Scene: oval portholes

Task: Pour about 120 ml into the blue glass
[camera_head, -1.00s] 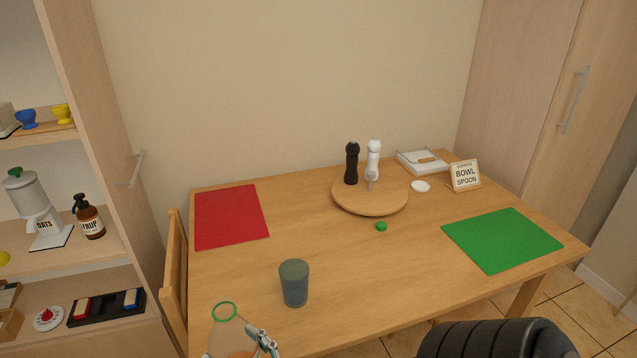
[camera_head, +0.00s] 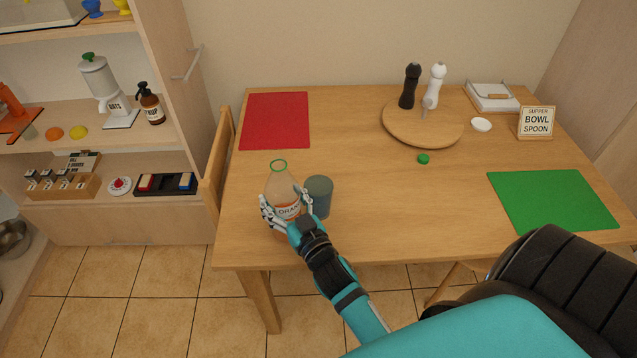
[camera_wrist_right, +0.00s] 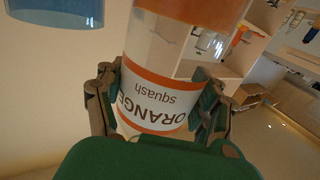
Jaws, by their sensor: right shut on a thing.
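The blue glass (camera_head: 318,195) stands upright on the table near its front left edge. It also shows in the right wrist view (camera_wrist_right: 60,10) at the upper left. My right gripper (camera_head: 287,212) is shut on a clear bottle (camera_head: 281,184) with a green-rimmed open mouth and an orange-and-white "ORANGE squash" label (camera_wrist_right: 155,98). The bottle is close on the left of the glass and looks nearly upright; whether it touches the table or the glass I cannot tell. A green cap (camera_head: 423,159) lies on the table. My left gripper is not in view.
The table (camera_head: 360,155) holds a red mat (camera_head: 275,120), a green mat (camera_head: 552,201), a round wooden board (camera_head: 440,134) with black and white mills, a white dish (camera_head: 481,125) and a sign (camera_head: 536,122). A chair (camera_head: 217,160) stands at the left edge. The table's middle is clear.

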